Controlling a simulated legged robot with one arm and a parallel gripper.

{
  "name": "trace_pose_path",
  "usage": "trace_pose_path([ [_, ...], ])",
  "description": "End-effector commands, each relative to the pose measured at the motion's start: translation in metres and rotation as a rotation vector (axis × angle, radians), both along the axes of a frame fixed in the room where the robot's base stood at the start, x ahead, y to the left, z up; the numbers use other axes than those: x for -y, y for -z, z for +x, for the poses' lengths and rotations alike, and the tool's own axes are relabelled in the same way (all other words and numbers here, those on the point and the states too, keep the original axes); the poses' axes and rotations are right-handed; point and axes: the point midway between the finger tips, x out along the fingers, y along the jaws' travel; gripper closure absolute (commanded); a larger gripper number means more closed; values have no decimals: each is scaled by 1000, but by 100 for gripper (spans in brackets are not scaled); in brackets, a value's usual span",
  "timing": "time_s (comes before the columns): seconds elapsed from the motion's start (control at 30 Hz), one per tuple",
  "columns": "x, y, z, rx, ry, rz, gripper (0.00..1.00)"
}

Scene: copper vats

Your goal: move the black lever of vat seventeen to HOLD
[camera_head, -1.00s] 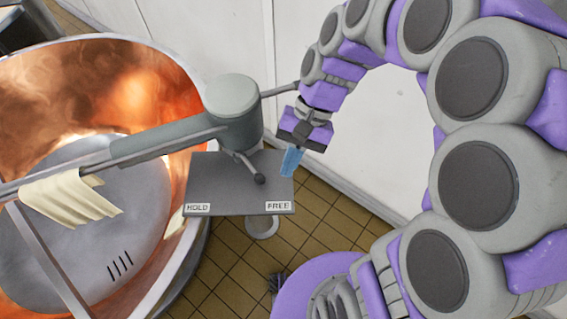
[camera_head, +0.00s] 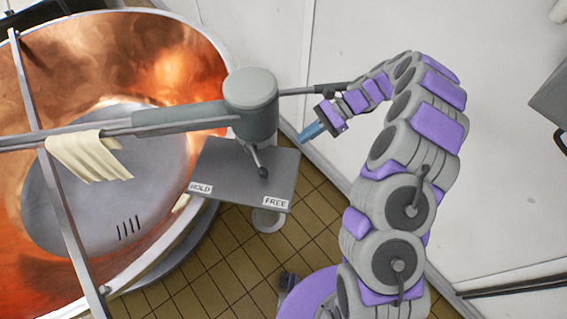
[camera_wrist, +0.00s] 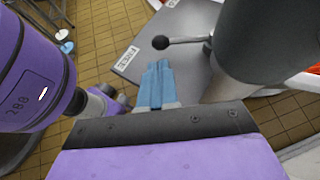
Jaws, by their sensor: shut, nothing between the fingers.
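The black lever (camera_head: 262,172) hangs from under the grey cylindrical housing (camera_head: 252,105) beside the copper vat. Its ball end lies over the grey plate (camera_head: 230,172), nearer the FREE label (camera_head: 275,203) than the HOLD label (camera_head: 200,188). In the wrist view the lever's ball (camera_wrist: 160,42) shows ahead of the fingers, apart from them. My gripper (camera_head: 312,131), with blue fingers, is shut and empty to the right of the housing and plate. In the wrist view the closed fingers (camera_wrist: 156,84) point toward the plate. No vat number is readable.
The copper vat (camera_head: 185,50) fills the left, with a pale cloth (camera_head: 85,155) draped over its bar. A rod (camera_head: 315,89) runs from the housing toward the white wall (camera_head: 480,110). Tiled floor (camera_head: 235,270) is open in front of the plate.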

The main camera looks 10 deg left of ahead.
Motion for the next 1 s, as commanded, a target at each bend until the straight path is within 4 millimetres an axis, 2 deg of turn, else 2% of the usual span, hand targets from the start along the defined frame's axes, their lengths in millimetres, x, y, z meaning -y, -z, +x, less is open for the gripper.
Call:
trace_pose_path([
  [0.1,5,16,6,-39,33,-9,100],
  [0.37,-1,27,4,-53,48,-13,100],
  [0.8,-60,67,-37,-55,46,-13,100],
  [1.0,-80,81,-51,-50,46,-11,100],
])
